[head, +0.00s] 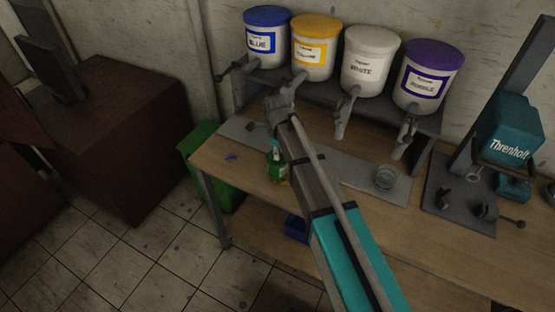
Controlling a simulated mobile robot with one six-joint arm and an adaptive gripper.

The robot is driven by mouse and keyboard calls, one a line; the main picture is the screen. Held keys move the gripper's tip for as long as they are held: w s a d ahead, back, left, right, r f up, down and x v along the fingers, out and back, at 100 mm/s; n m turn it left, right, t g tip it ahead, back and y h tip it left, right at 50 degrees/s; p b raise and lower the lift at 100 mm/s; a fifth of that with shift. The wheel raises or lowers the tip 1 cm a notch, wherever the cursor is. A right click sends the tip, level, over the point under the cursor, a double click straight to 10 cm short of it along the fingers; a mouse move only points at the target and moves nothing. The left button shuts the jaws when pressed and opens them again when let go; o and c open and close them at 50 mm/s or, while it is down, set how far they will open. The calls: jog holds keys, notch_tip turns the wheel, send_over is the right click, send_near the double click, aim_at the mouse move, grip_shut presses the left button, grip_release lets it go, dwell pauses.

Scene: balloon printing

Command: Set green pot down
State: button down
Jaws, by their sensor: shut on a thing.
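The green pot (275,171) is a small green container seen just left of my forearm, over the left part of the wooden workbench (320,152). My gripper (275,159) is at the pot and shut on it. My arm hides part of both, so the fingers are hard to make out. I cannot tell whether the pot's base touches the bench or hangs a little above it.
A shelf holds blue (267,38), yellow (314,48), white (369,62) and purple (428,77) dispensers. A clear jar (385,178) stands on the grey mat (358,177). A teal Threnholt machine (510,130) stands right. A green bin (199,141) stands left of the bench.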

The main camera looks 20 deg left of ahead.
jog(key=shift+w+a+f+b, duration=0.1)
jog(key=shift+w+f+b, duration=0.05)
jog(key=shift+f+b, duration=1.5)
jog(key=shift+f, duration=0.2)
jog(key=c, duration=0.5)
grip_release()
jog(key=shift+c, duration=0.2)
jog(key=shift+r, duration=0.1)
notch_tip(320, 180, up, 12)
jog(key=p, duration=1.2)
